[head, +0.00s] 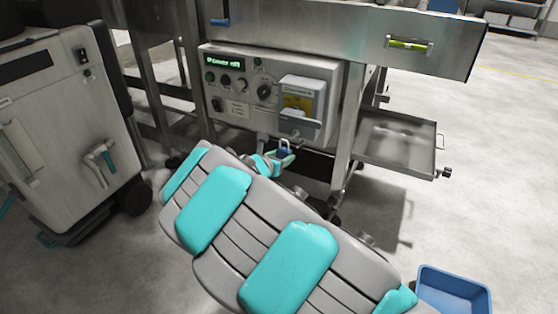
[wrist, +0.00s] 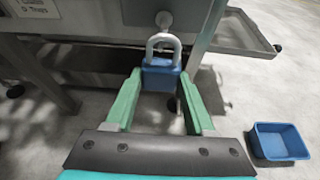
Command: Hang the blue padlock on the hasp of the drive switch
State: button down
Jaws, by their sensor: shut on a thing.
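The blue padlock (wrist: 161,77) is held upright between the green fingers of my gripper (wrist: 160,82), with its pale shackle on top. In the head view the padlock (head: 285,150) and my gripper (head: 283,160) are small, just below the control panel (head: 230,104). A grey box with a yellow label (head: 298,101), seemingly the drive switch, sits at the panel's right side above the padlock. In the wrist view a small rounded grey part (wrist: 164,19) shows just above the shackle. I cannot tell if it is the hasp, or whether it touches the shackle.
A metal tray (head: 372,151) sticks out right of the panel, beside a machine leg (head: 350,132). A blue bin (head: 452,288) stands on the floor at lower right. A grey cabinet (head: 62,120) on wheels stands at left. The floor at right is mostly clear.

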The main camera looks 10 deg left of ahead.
aim_at(287, 149)
jog(key=shift+w+d, duration=0.35)
jog(key=shift+w, duration=0.55)
jog(key=shift+w+d, duration=0.3)
jog(key=shift+w, duration=0.55)
jog(key=shift+w+d+f+b, duration=0.1)
jog(key=shift+w+d+b, duration=0.1)
jog(key=shift+w+b, duration=0.3)
jog(key=shift+w+d+f, duration=0.1)
jog(key=shift+w, duration=0.2)
jog(key=shift+w+d+f, duration=0.15)
jog(key=shift+w+f, duration=0.25)
jog(key=shift+f, duration=0.1)
jog(key=shift+c, duration=0.9)
grip_release()
